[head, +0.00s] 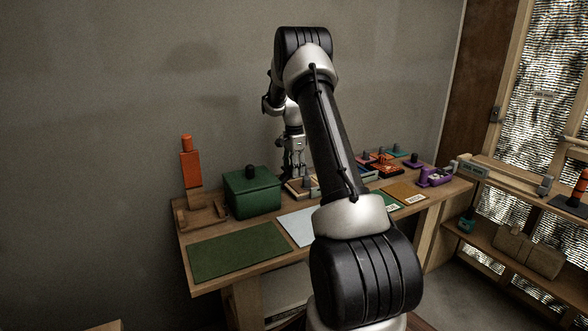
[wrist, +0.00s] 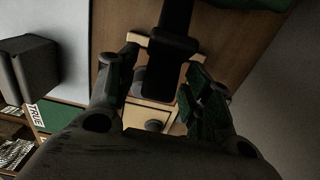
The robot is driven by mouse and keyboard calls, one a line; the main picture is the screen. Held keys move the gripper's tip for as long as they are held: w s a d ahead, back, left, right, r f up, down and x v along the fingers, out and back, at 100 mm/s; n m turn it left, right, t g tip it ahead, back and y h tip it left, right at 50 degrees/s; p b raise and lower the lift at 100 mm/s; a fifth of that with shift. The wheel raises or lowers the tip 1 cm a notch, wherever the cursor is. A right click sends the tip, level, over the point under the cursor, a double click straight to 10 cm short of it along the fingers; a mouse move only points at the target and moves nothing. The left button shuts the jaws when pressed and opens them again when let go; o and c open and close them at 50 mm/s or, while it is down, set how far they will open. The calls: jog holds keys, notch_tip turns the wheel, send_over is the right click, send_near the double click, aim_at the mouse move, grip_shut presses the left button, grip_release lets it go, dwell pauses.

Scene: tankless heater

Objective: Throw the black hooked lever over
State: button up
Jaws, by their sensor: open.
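The black hooked lever (wrist: 177,22) appears in the wrist view as a dark bar coming down from the top edge, between my fingers. It ends over a cream wooden base (wrist: 150,113) with a dark grey part. Its hook shape is not clear in the dark picture. My gripper (wrist: 160,68) is open, one finger on each side of the lever's line; I cannot tell whether either touches it. In the head view my gripper (head: 294,171) points down just above a small wooden base (head: 297,188) at the back of the bench; the lever there is mostly hidden.
A green box (head: 252,197) with a black knob stands just left of my gripper. An orange upright piece (head: 190,165) stands further left. A dark green mat (head: 238,252) and a pale sheet (head: 297,225) lie in front. Small coloured devices (head: 385,167) crowd the right.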

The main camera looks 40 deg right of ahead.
aim_at(288, 170)
grip_shut()
jog(key=shift+a, duration=0.1)
dwell(0.3)
jog(key=a+h, duration=0.1)
jog(key=a+r+h, duration=0.1)
jog(key=h, duration=0.1)
jog(key=a+r+h, duration=0.1)
jog(key=shift+w+r+g+h, duration=0.25)
jog(key=shift+g+h, duration=0.05)
jog(key=shift+w+a+r+h, duration=0.1)
jog(key=shift+a+r+h, duration=0.1)
jog(key=shift+a+h, duration=0.35)
jog(key=shift+w+a+r+h, duration=0.1)
jog(key=shift+a+r+h, duration=0.1)
jog(key=shift+a+h, duration=0.35)
jog(key=shift+w+a+r+g+h, duration=0.1)
jog(key=shift+a+g+h, duration=0.1)
jog(key=shift+a+h, duration=0.5)
jog(key=shift+w+a+r+g+h, duration=0.1)
jog(key=shift+a+g+h, duration=0.2)
jog(key=shift+h, duration=0.7)
jog(key=shift+a, duration=0.1)
